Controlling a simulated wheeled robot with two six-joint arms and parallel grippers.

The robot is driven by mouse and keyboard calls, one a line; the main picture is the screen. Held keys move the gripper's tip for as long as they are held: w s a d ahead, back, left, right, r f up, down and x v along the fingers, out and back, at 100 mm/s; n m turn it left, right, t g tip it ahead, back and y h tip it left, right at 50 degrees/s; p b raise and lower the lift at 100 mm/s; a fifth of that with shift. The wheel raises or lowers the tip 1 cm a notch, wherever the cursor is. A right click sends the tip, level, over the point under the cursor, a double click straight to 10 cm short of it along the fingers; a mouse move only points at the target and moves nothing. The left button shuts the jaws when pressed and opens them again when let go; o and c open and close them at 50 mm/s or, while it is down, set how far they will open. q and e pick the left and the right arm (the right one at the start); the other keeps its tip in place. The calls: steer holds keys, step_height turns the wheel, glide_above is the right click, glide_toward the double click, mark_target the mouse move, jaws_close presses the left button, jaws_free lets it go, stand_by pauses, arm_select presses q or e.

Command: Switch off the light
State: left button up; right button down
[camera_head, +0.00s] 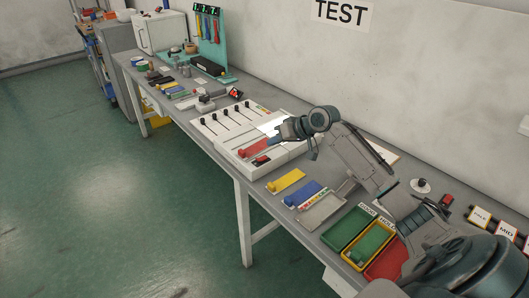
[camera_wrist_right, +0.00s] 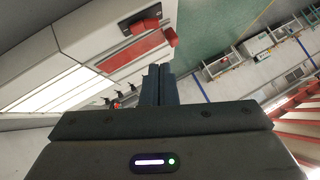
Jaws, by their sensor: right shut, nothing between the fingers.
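A white box unit (camera_head: 243,153) stands on the bench with a bright lit panel (camera_head: 270,127) on it. In the right wrist view the lit panel (camera_wrist_right: 50,90) shows as glowing white strips. A small red switch on a dark plate (camera_head: 262,159) sits at the box's near edge, and it also shows in the right wrist view (camera_wrist_right: 146,26). Beside it is a red slider bar (camera_head: 254,147) with a raised red end. My right gripper (camera_head: 276,136) is shut and empty, above the box near the lit panel; its closed fingers (camera_wrist_right: 157,72) show in the wrist view. My left gripper is out of view.
A box with several black levers (camera_head: 222,121) stands just left of the light unit. The wall runs behind the bench.

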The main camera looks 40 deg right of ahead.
mark_target(257, 159)
arm_select(q)
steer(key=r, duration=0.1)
steer(key=p, duration=0.1)
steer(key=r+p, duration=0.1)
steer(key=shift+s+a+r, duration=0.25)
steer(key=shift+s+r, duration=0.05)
arm_select(e)
steer(key=a+f, duration=0.1)
steer(key=f, duration=0.1)
steer(key=w+a+f, duration=0.1)
steer(key=w+f, duration=0.1)
steer(key=f, duration=0.1)
steer(key=shift+a+f, duration=0.3)
steer(key=shift+a, duration=0.1)
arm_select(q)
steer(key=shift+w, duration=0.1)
arm_select(e)
steer(key=shift+a+f+h+p, duration=0.2)
steer(key=shift+a+h+p, duration=0.1)
steer(key=shift+p, duration=0.1)
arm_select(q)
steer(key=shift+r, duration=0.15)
arm_select(e)
steer(key=shift+d, duration=0.1)
